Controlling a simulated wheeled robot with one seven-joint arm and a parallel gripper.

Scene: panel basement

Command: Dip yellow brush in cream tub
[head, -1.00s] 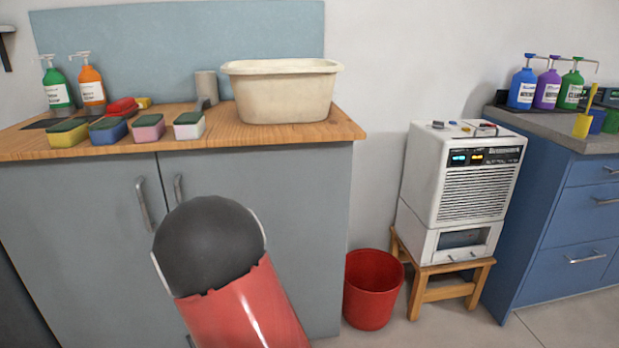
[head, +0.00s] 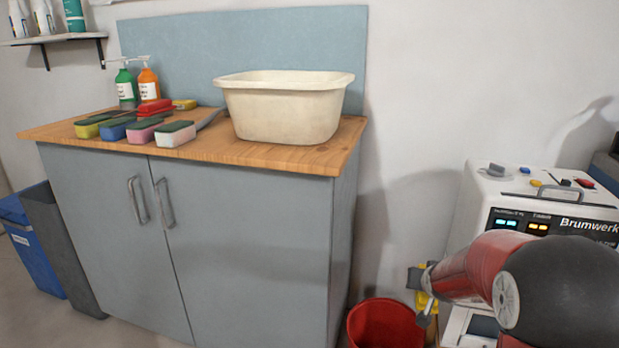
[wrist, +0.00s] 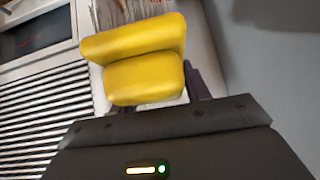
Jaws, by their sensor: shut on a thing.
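The cream tub (head: 285,110) stands upright on the wooden worktop (head: 240,150) of the grey cabinet. My gripper (head: 424,298) is low at the lower right of the head view, to the right of the cabinet and well below the tub, near the red bucket. It is shut on the yellow brush (wrist: 143,62), of which the head view shows only a small yellow part (head: 427,302). In the wrist view the brush's yellow block fills the space ahead of the gripper. The tub's inside is mostly hidden. The brush and tub are apart.
Several sponges (head: 145,130) and two pump bottles (head: 136,85) stand left of the tub. A red bucket (head: 385,325) is on the floor beside the cabinet. A white appliance (head: 545,205) stands at right, close to my arm. The wall space right of the tub is clear.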

